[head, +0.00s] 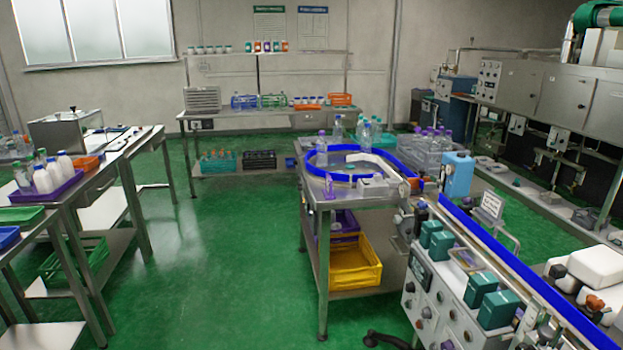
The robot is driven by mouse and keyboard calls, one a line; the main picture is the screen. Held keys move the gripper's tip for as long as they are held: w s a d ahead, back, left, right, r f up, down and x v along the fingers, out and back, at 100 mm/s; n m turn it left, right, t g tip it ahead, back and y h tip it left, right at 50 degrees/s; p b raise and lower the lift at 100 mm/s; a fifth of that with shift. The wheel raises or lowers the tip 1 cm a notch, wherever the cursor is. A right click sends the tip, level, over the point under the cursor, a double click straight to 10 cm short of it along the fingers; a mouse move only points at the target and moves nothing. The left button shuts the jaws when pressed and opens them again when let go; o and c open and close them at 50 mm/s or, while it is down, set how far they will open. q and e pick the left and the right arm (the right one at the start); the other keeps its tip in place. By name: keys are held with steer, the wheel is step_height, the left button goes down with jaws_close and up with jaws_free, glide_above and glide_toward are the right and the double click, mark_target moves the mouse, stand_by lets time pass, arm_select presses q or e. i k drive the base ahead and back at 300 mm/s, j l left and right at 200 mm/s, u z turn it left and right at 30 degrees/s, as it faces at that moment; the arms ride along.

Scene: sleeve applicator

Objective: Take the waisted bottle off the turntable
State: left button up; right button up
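The turntable (345,177) is a flat metal surface with a raised blue rail, on a steel table in the middle of the head view. A clear bottle with a purple cap (322,151) stands at the left part of the rail. Other clear bottles (367,132) stand at the back of the turntable, partly overlapping. A small purple-topped item (329,187) is at the table's front left. At this distance I cannot tell which bottle is waisted. Neither of my grippers is in view.
A conveyor with blue rails (520,265) runs to the lower right over a control cabinet with green boxes. A crate of bottles (425,150) is right of the turntable. A yellow crate (355,266) is on the shelf below. The green floor (215,255) to the left is clear.

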mark_target(321, 143)
steer(key=i, duration=1.8)
